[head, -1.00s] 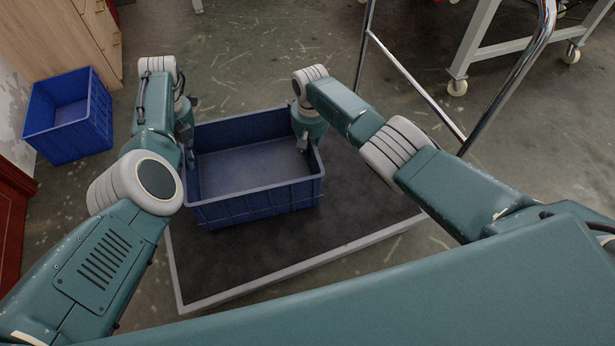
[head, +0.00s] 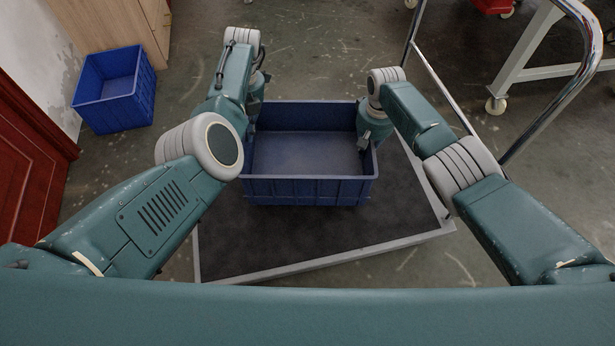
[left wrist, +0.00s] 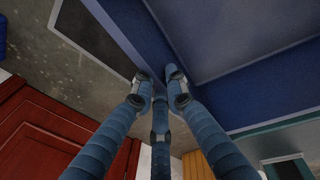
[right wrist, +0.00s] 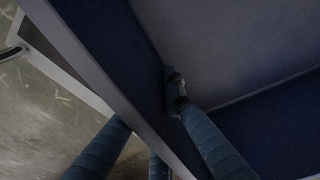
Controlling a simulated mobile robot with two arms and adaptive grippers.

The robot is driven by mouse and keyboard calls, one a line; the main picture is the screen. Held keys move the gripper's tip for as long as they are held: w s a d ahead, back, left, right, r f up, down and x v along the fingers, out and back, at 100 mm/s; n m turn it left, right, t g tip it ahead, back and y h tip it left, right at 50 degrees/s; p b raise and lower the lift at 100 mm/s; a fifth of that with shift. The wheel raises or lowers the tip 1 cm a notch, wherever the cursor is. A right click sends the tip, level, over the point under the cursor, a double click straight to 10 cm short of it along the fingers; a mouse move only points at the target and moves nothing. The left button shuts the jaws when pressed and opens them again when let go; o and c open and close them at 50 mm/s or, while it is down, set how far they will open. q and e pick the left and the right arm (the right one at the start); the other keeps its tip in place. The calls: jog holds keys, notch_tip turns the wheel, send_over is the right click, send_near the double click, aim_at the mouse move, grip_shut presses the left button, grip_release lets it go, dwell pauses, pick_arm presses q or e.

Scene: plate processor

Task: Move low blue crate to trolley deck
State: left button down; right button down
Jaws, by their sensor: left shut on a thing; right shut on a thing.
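The low blue crate (head: 308,190) is empty and upright over the dark trolley deck (head: 300,238) in the head view. I cannot tell whether its base touches the deck. My left gripper (head: 250,122) is shut on the crate's left wall; in the left wrist view its fingers (left wrist: 158,82) straddle the crate's rim (left wrist: 134,40). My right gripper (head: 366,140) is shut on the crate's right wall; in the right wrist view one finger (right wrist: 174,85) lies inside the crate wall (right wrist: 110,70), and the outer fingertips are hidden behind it.
Another blue crate (head: 114,90) stands on the floor at the left, near a wooden cabinet (head: 115,30) and a red panelled piece (head: 30,150). The trolley's chrome handle (head: 560,100) rises at the right. A white wheeled frame (head: 525,60) stands behind it. The deck's front part is bare.

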aim_at(252, 160)
pick_arm(q)
jog(key=shift+s+d+f, duration=0.1)
jog(key=shift+d+f, duration=0.1)
pick_arm(e)
jog(key=shift+w+a+r, duration=0.1)
jog(key=shift+w+a, duration=0.15)
jog(key=shift+a, duration=0.05)
